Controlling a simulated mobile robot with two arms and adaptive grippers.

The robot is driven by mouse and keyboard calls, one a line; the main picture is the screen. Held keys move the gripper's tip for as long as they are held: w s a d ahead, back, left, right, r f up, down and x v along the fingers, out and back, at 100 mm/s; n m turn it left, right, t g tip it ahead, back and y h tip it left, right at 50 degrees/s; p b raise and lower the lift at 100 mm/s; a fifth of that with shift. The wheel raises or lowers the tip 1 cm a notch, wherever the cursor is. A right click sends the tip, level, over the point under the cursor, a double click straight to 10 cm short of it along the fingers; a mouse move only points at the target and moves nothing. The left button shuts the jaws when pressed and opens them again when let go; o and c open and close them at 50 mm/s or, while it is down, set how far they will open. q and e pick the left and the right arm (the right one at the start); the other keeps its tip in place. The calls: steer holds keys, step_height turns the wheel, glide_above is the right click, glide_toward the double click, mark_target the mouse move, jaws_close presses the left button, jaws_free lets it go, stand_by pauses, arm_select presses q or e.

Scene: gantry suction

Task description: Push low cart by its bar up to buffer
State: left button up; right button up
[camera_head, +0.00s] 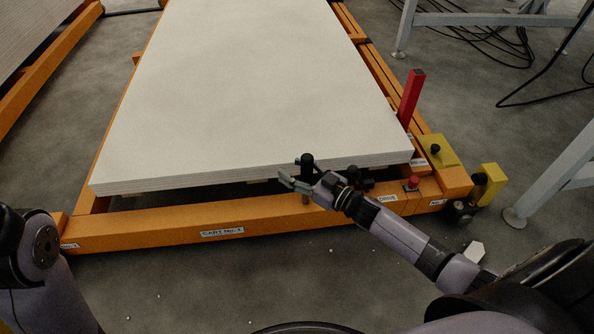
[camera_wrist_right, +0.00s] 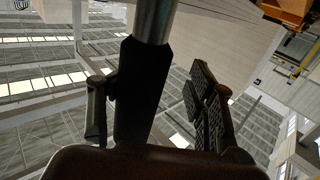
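The low cart has an orange frame (camera_head: 150,234) with a label reading CART and a number, and carries a stack of pale flat boards (camera_head: 250,85). A short upright bar with a black grip (camera_head: 306,163) stands at the cart's near edge. My right gripper (camera_head: 296,176) is at this bar. In the right wrist view the black grip (camera_wrist_right: 140,90) stands between my two spread fingers (camera_wrist_right: 155,108), with gaps visible on both sides. My left gripper is out of view; only part of my left arm shows. I cannot identify the buffer.
At the cart's right corner are a red post (camera_head: 411,97), a yellow block (camera_head: 438,151) and another yellow block (camera_head: 489,185). A grey frame leg (camera_head: 548,180) stands to the right. Black cables (camera_head: 490,45) lie at the back right. Another orange frame (camera_head: 45,75) is at the left.

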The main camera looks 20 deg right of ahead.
steer(key=shift+o, duration=0.5)
steer(key=shift+s+a+y, duration=0.2)
steer(key=shift+a+y, duration=0.1)
steer(key=shift+a, duration=0.35)
steer(key=shift+s+a, duration=0.1)
steer(key=d+v, duration=0.1)
steer(key=v, duration=1.1)
steer(key=shift+r, duration=0.2)
